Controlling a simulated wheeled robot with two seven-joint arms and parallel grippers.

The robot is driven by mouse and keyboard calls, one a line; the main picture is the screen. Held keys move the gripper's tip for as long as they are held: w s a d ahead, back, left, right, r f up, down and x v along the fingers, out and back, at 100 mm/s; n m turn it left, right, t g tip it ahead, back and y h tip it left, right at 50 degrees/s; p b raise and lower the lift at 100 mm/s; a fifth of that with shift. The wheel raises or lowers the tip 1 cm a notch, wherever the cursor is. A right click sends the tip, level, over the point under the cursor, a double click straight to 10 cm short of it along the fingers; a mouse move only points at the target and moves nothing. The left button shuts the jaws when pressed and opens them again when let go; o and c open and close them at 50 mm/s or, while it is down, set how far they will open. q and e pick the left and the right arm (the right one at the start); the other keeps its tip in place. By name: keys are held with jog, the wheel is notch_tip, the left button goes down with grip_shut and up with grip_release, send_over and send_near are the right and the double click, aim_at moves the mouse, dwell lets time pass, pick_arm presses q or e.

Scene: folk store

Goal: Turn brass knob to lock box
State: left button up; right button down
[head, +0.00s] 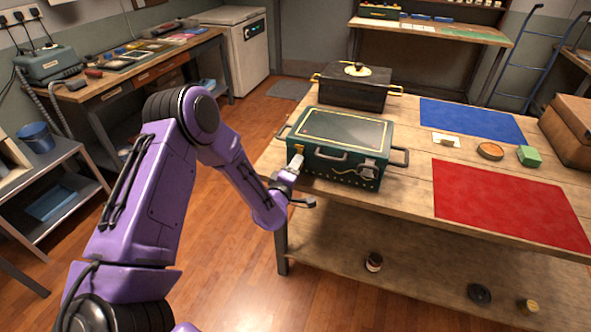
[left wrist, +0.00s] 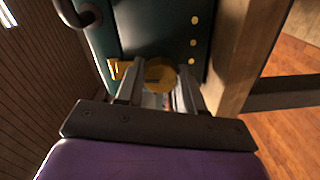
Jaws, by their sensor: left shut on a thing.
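A dark green box (head: 342,138) with a gold line on its lid stands at the left end of the wooden table. Its lid is down, and a metal latch (head: 368,165) shows on its front. My left gripper (head: 297,162) is at the left part of the box's front. In the left wrist view, the gripper (left wrist: 155,88) has its fingers on either side of the round brass knob (left wrist: 160,72) and is shut on it. The green box face (left wrist: 150,30) fills the area behind the knob. My right gripper is not in view.
A black box (head: 355,88) with gold handles stands behind the green box on the table (head: 410,180). A blue mat (head: 470,118), a red mat (head: 508,202), a green block (head: 529,156) and a round tin (head: 490,151) lie to the right.

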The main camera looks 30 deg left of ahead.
pick_arm(q)
jog(key=shift+n, duration=0.6)
jog(key=o, duration=1)
jog(key=shift+o, duration=0.2)
jog(key=b+v, duration=0.2)
jog(key=v, duration=0.8)
jog(key=shift+s, duration=0.25)
